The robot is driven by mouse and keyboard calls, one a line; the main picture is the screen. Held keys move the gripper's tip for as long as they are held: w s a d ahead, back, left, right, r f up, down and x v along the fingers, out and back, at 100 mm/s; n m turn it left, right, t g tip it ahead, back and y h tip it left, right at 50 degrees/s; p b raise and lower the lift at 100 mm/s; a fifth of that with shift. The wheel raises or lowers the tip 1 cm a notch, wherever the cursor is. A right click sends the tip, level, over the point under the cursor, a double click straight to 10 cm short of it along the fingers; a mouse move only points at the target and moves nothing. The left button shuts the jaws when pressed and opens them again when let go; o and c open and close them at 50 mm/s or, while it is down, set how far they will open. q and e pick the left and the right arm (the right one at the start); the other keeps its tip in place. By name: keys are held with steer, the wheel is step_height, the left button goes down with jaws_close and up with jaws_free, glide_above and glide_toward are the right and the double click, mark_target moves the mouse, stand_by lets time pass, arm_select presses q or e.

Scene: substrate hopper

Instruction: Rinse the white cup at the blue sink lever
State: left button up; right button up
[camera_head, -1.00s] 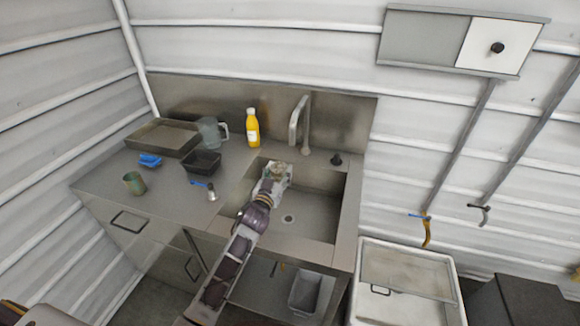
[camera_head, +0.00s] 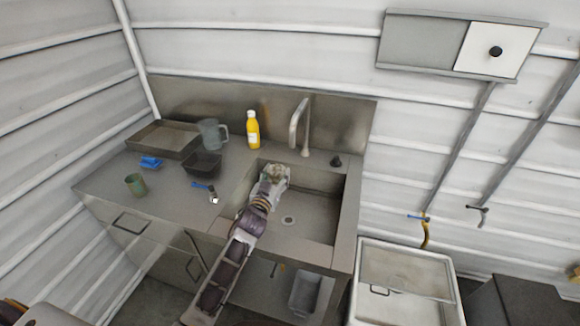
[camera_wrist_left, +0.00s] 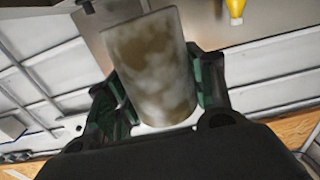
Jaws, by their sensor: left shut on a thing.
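The white cup (camera_wrist_left: 155,62), mottled with brown stains, is between the green-padded fingers of my left gripper (camera_head: 272,178). The gripper is shut on its sides. In the head view the cup (camera_head: 278,169) is small, at the back left of the sink basin (camera_head: 305,215), left of and below the tap (camera_head: 297,122). No water stream can be made out. A blue lever (camera_head: 201,185) with a small metal fitting lies on the counter left of the basin. Another blue lever (camera_head: 417,217) is on a wall pipe at right. My right gripper is not in view.
A yellow bottle (camera_head: 253,132) stands behind the basin. A black tub (camera_head: 203,165), clear jug (camera_head: 211,134), metal tray (camera_head: 160,138), blue sponge (camera_head: 151,161) and green cup (camera_head: 135,184) are on the left counter. A dark knob (camera_head: 336,161) is right of the tap.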

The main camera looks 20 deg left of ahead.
arm_select(q)
steer(key=s+r+p, duration=0.1)
steer(key=s+a+r+p, duration=0.1)
steer(key=s+r+p, duration=0.1)
steer(key=shift+s+p, duration=0.25)
steer(key=shift+p, duration=0.05)
stand_by(0.3)
stand_by(0.8)
step_height(320, 180, up, 6)
steer(key=s+d+h, duration=0.1)
steer(key=s+d, duration=0.1)
steer(key=y+b, duration=0.2)
steer(key=b, duration=0.2)
glide_toward(272, 173)
steer(key=s+d+f, duration=0.1)
steer(key=s+f, duration=0.1)
steer(key=s, duration=0.1)
steer(key=s+f, duration=0.2)
steer(key=s+d+f, duration=0.1)
steer(key=s+f, duration=0.1)
steer(key=s, duration=0.1)
steer(key=shift+s+d+f, duration=0.25)
steer(key=shift+s+d, duration=0.05)
steer(key=shift+s, duration=0.05)
